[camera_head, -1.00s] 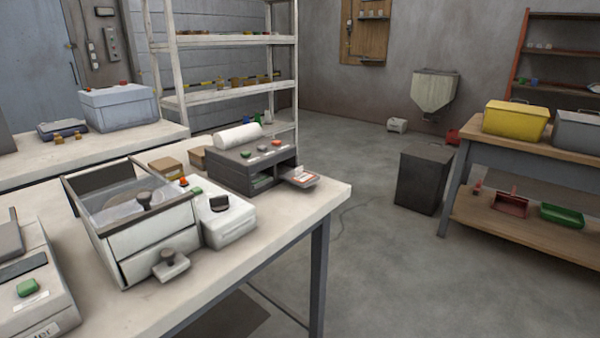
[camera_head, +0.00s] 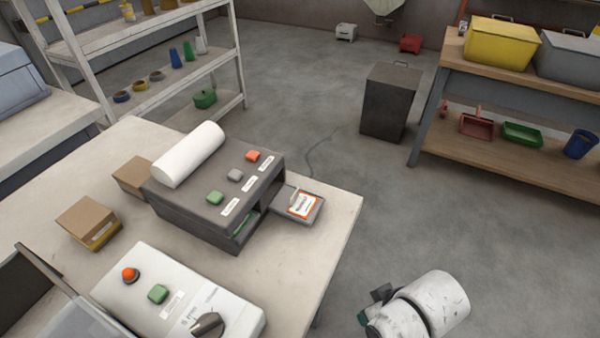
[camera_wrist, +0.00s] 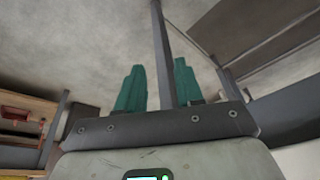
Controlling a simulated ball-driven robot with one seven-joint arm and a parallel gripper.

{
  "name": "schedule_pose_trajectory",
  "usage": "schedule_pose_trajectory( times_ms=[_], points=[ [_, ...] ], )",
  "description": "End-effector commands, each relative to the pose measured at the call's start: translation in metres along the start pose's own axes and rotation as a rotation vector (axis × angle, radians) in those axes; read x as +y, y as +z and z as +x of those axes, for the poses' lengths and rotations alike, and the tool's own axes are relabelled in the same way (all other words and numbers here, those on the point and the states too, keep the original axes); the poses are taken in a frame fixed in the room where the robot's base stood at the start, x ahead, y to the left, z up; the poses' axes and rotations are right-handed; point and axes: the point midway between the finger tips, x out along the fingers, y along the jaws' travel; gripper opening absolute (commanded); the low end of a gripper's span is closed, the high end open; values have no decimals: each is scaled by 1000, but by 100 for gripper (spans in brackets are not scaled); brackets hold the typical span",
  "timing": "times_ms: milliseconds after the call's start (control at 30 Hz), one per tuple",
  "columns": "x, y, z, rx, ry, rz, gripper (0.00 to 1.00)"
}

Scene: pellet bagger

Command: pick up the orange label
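The orange label (camera_head: 303,205) is a small white label with an orange border and printed text. It lies on a grey tray (camera_head: 290,217) that sticks out of the right side of the dark label printer (camera_head: 205,222). My gripper (camera_wrist: 160,82) shows two teal fingers standing apart with nothing held between them; a table leg shows behind the gap. In the head view only a small dark and teal part of my gripper (camera_head: 372,305) shows at the bottom, beyond the table edge, to the right of and nearer than the label.
The worktable (camera_head: 335,215) ends just right of the printer tray.

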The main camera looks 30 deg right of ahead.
Motion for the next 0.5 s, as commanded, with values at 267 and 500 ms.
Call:
schedule_pose_trajectory(
  times_ms=[267,500],
  points=[
    [-18,-69,-91,124,-36,2,36],
    [-36,-115,-137,207,-82,17,36]
  ],
)
